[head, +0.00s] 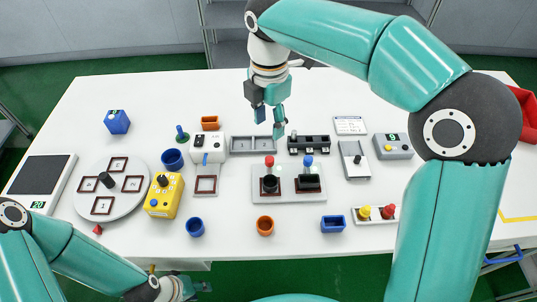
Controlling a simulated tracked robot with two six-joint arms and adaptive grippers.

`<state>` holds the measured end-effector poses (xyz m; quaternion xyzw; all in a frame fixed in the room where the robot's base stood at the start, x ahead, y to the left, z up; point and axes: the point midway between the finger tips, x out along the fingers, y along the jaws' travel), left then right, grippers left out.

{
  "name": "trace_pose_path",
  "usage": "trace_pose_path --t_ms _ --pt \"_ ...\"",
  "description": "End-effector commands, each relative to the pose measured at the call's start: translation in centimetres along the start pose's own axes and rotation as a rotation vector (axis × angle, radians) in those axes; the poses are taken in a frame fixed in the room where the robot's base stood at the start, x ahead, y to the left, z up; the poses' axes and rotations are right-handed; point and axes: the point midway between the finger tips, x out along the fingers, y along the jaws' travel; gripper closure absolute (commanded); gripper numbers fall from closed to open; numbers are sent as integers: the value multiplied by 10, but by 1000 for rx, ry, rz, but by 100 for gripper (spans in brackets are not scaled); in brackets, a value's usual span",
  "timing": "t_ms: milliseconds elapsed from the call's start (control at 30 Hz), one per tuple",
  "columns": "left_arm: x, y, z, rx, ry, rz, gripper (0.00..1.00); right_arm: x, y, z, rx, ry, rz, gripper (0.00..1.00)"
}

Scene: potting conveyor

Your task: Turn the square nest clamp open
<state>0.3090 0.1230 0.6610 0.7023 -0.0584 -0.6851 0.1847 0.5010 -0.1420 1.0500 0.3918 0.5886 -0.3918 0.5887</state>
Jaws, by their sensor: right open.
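A light grey fixture plate (289,198) on the white table carries two dark nests. The nest on the right (308,184) looks square, with a blue-knobbed clamp lever (308,162) standing at its back. The nest on the left (270,184) looks round, with a red-knobbed lever (269,162) behind it. My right gripper (268,122) is open and empty, pointing down above the grey two-part tray, behind and left of the blue knob and apart from it. My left gripper (187,289) is low at the table's front edge; its fingers are too small to read.
The grey tray (254,145) and a dark slotted block (309,145) lie behind the plate. An orange pot (265,226) and a blue square pot (333,224) stand in front. A grey switch unit (354,160) is to the right, a yellow box (164,196) to the left.

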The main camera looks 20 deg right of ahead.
Motion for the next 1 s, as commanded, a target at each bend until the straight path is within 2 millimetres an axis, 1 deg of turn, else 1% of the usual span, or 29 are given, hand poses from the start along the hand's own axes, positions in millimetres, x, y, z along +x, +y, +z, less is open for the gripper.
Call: trace_pose_path --t_ms 33,200,400,500,700,1000 --pt "3 -1 0 0 0 0 60 14 -1 0 0 1 -5 51" --pt "5 -2 0 0 1 0 60 51 -1 0 0 0 -7 51" --pt "6 -2 0 0 1 0 60 90 -1 0 1 1 -5 51" --pt "6 -2 0 0 1 0 60 104 -1 0 1 0 -4 51" --pt "6 -2 0 0 1 0 60 120 -1 0 1 1 -2 51" --pt "6 -2 0 0 1 0 60 122 0 0 1 1 0 51"
